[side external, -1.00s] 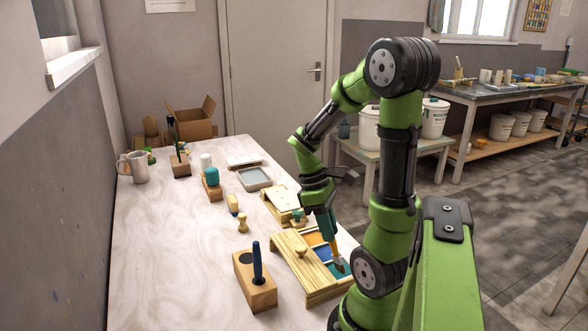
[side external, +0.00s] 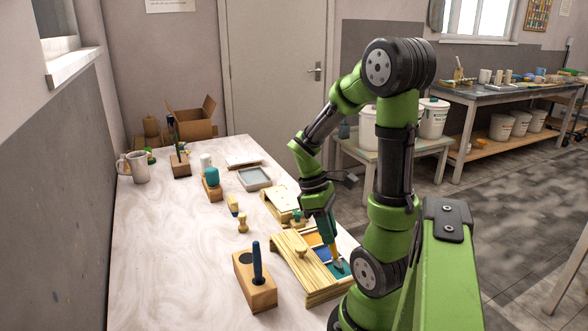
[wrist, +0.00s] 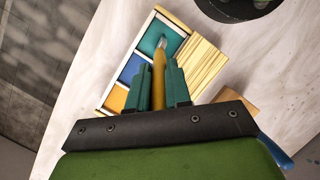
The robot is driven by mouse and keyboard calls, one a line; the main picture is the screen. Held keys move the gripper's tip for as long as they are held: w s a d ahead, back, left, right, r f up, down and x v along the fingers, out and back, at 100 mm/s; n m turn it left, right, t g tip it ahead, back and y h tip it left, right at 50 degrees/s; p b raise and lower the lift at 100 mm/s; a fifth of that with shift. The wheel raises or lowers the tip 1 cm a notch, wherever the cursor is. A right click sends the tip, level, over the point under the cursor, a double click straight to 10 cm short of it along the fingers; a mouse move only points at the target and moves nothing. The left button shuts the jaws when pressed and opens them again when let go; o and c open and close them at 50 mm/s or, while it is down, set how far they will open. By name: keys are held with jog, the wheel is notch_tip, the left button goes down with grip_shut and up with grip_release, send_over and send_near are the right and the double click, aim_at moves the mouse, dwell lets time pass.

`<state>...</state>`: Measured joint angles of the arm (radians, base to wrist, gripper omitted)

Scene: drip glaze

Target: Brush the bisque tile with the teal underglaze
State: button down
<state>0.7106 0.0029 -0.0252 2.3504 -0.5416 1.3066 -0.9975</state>
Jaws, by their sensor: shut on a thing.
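My gripper (side external: 331,240) is shut on a brush with a yellow-tan handle (wrist: 158,74). The brush points down into the teal compartment (wrist: 151,39) of a wooden glaze box (side external: 309,287). Its tip shows over the teal in the wrist view, but I cannot tell how deep it sits. Blue (wrist: 131,68) and orange-yellow (wrist: 116,98) compartments lie beside the teal one. I cannot make out for certain which thing is the bisque tile; a pale flat piece (side external: 243,161) lies at the far end.
A wooden block (side external: 254,284) with a dark-blue-handled tool stands left of the box. A second wooden box (side external: 281,205) stands behind, with a grey tray (side external: 254,179) beyond. Several small tools and a mug (side external: 138,167) stand further back. The left of the table is clear.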

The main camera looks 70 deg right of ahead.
jog(key=shift+r, duration=0.1)
jog(key=shift+r, duration=3.45)
